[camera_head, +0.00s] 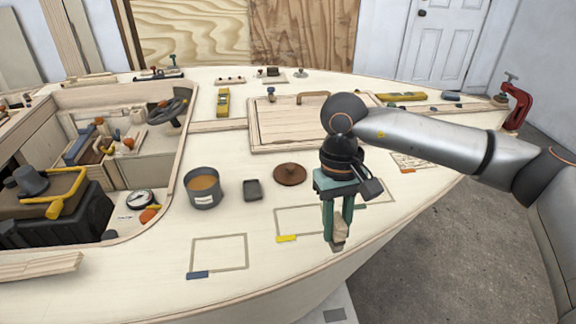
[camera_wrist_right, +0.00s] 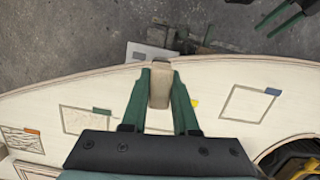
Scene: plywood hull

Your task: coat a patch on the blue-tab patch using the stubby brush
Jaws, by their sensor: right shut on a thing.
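The blue-tab patch (camera_head: 220,253) is a bare pencilled square on the pale deck at the front left, its blue tab (camera_head: 197,275) at the near corner. It also shows at the right of the wrist view (camera_wrist_right: 248,103). My right gripper (camera_head: 338,222) points down, shut on the stubby brush (camera_head: 340,230). The brush's pale wooden handle (camera_wrist_right: 159,86) shows between the green fingers; its greyish tip points down near the deck edge, right of the yellow-tab patch. Two dark green prongs, apart, at the wrist view's top right look like my left gripper (camera_wrist_right: 282,17), empty.
An open grey can of amber liquid (camera_head: 203,188), a small dark tray (camera_head: 252,190) and a brown lid (camera_head: 290,174) stand behind the patches. The yellow-tab patch (camera_head: 303,223) lies between brush and blue-tab patch. The open cockpit is at the left; a red clamp (camera_head: 516,106) stands far right.

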